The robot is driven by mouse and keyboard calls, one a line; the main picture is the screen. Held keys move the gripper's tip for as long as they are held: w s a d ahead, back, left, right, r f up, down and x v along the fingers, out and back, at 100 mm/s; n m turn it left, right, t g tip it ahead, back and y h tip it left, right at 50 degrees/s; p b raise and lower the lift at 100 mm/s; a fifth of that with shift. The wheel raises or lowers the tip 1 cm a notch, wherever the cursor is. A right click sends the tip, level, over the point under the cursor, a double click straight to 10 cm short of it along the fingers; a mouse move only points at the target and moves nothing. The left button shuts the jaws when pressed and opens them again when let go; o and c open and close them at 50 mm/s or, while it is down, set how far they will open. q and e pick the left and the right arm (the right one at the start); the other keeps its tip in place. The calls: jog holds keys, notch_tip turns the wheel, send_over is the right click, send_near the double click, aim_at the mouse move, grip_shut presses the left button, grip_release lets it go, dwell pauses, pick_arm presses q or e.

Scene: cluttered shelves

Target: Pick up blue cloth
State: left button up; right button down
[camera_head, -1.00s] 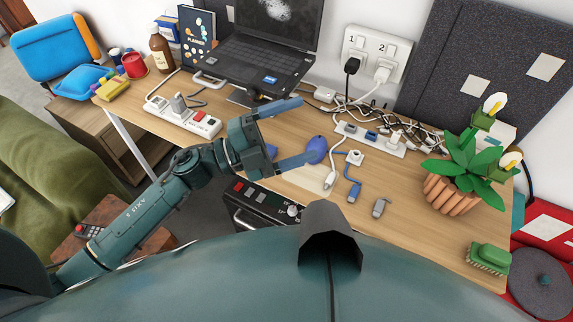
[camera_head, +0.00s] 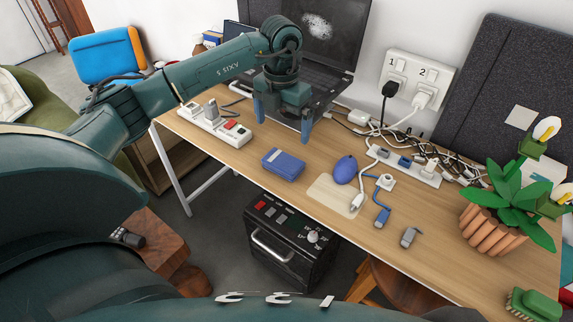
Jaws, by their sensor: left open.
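The blue cloth (camera_head: 284,164) looks like a small, thick folded block. It lies flat on the wooden table (camera_head: 225,162) near its front edge. My left gripper (camera_head: 281,122) points down over the table with its two blue fingers spread apart. It is behind the cloth in the picture, in front of the laptop, and nothing shows between its fingers. It does not appear to touch the cloth. My right gripper is not in view.
A blue oval object (camera_head: 345,169) and a beige pad (camera_head: 336,195) lie right of the cloth. A power strip (camera_head: 214,124) lies to the left, the laptop (camera_head: 325,92) behind. Cables (camera_head: 450,160) and a potted plant (camera_head: 505,205) stand further right. A black box (camera_head: 288,243) is below the table edge.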

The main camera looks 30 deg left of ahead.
pick_arm(q)
send_over(283, 161)
jog(key=f, duration=0.5)
jog(key=shift+w+a+f, duration=0.15)
jog(key=shift+w+a, duration=0.05)
jog(key=shift+w, duration=0.1)
jog(key=shift+s+d+f, duration=0.1)
jog(key=shift+s+f, duration=0.05)
jog(key=shift+f, duration=1.2)
jog(key=shift+s+d+f, duration=0.1)
jog(key=shift+f, duration=1.25)
jog(key=shift+c, duration=0.2)
jog(key=c, duration=0.7)
jog(key=shift+o, duration=0.2)
jog(key=shift+r, duration=0.1)
notch_tip(283, 161, up, 10)
